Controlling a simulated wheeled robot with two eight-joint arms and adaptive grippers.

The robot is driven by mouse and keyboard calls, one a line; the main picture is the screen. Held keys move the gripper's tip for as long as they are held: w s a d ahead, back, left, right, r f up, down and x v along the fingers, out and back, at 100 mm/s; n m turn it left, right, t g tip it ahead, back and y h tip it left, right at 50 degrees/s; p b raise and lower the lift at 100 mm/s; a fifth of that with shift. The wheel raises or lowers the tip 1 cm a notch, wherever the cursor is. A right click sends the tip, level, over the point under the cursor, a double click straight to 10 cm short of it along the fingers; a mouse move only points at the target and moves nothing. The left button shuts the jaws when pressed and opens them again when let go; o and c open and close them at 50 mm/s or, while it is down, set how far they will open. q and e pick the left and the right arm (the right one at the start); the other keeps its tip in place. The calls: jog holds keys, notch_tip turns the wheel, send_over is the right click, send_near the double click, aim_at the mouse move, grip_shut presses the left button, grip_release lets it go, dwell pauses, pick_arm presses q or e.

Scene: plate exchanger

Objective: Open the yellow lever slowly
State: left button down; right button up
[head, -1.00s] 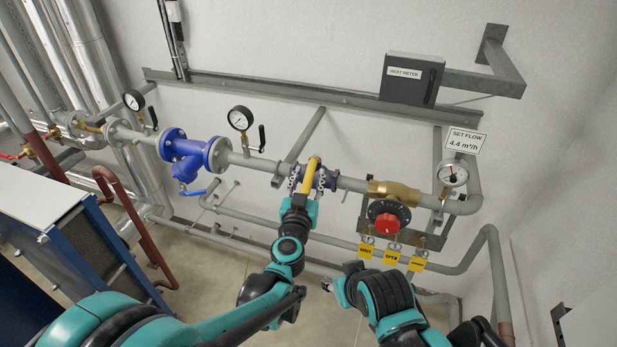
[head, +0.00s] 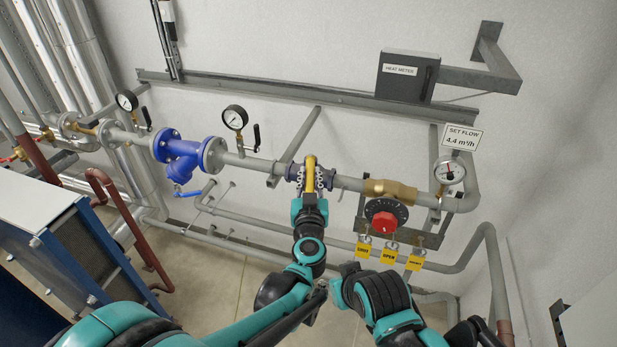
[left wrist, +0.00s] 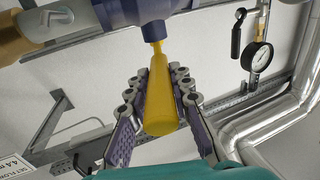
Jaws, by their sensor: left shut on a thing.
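The yellow lever (head: 310,175) is on the purple-grey valve (head: 323,178) in the grey pipe on the wall. In the head view it points down towards me, nearly in line with my left forearm. My left gripper (head: 310,192) is shut on the lever from below, with a finger on each side. In the left wrist view the yellow lever (left wrist: 160,100) runs between the chain-like fingers of my left gripper (left wrist: 163,85), its stem at the valve body (left wrist: 135,10). My right gripper (head: 332,288) is low in the middle, away from the lever; its fingers are unclear.
Right of the valve are a brass fitting (head: 390,188), a red knob (head: 384,222), yellow tags (head: 388,254) and a gauge (head: 449,171). The sign reads "SET FLOW 4.4 m³/h" (head: 463,138). A blue strainer (head: 185,153) is to the left. A lower pipe runs behind my left arm.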

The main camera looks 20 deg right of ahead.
aim_at(311, 175)
pick_arm(q)
jog(key=c, duration=1.3)
grip_release()
jog(key=shift+d, duration=0.15)
jog(key=shift+c, duration=0.2)
jog(key=shift+r, duration=0.1)
notch_tip(311, 175, up, 10)
jog(key=shift+f, duration=0.1)
jog(key=s+a+f+n+g+y+b, duration=0.1)
jog(key=s+a+f+g+b, duration=0.2)
jog(key=s+a+f+b, duration=0.5)
jog(key=s+a+f+n+g+y+b, duration=0.1)
jog(key=s+a+f+b, duration=0.7)
jog(key=a+f, duration=0.8)
jog(key=s+a+f+n+g+y+b, duration=0.1)
jog(key=s+a+f+g+y+b, duration=0.2)
jog(key=f, duration=1.9)
jog(key=s+a+g+b, duration=0.3)
jog(key=s+a+b, duration=0.3)
jog(key=a, duration=0.4)
jog(key=shift+f+b, duration=0.2)
jog(key=shift+b, duration=0.55)
